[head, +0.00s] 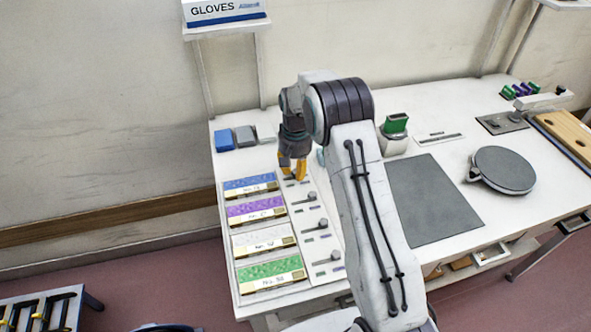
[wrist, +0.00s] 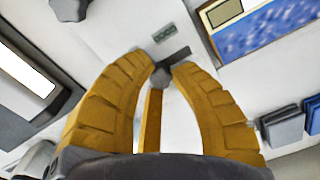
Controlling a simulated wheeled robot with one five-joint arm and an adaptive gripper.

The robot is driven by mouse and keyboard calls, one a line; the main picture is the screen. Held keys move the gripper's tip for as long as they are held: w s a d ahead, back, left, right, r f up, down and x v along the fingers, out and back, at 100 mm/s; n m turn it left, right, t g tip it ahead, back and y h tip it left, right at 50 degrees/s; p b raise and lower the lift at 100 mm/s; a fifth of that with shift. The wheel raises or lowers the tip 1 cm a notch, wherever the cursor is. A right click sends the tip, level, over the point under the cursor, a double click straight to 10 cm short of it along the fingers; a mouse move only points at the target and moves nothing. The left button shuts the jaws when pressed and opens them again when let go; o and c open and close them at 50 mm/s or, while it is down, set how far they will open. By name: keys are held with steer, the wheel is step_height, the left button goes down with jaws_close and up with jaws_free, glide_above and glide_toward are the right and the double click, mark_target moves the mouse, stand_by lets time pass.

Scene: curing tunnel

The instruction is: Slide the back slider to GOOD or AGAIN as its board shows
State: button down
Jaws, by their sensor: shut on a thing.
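My gripper (head: 293,174) reaches down at the back end of the slider panel (head: 318,238), beside the blue board (head: 250,183). In the wrist view its yellow fingers (wrist: 161,72) are shut on the grey knob of the back slider (wrist: 160,79). A dark slot (wrist: 178,54) runs out from the knob toward the blue board (wrist: 275,38). A small dark green label (wrist: 164,33) lies near the slot; its wording is too small to read. The blue board has a pale label strip that I cannot read clearly. In the head view the fingers mostly hide the back knob.
Nearer sliders (head: 312,197) stand beside a purple board (head: 255,208), a white board (head: 263,239) and a green board (head: 270,273). Blue and grey blocks (head: 224,140) stand at the back left. A dark mat (head: 432,200) and round plate (head: 504,169) lie right of my arm.

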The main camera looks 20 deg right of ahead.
steer(key=d, duration=0.2)
steer(key=shift+d+b, duration=0.3)
steer(key=c, duration=1.1)
jaws_free()
step_height(320, 180, up, 12)
steer(key=shift+f, duration=0.1)
stand_by(0.4)
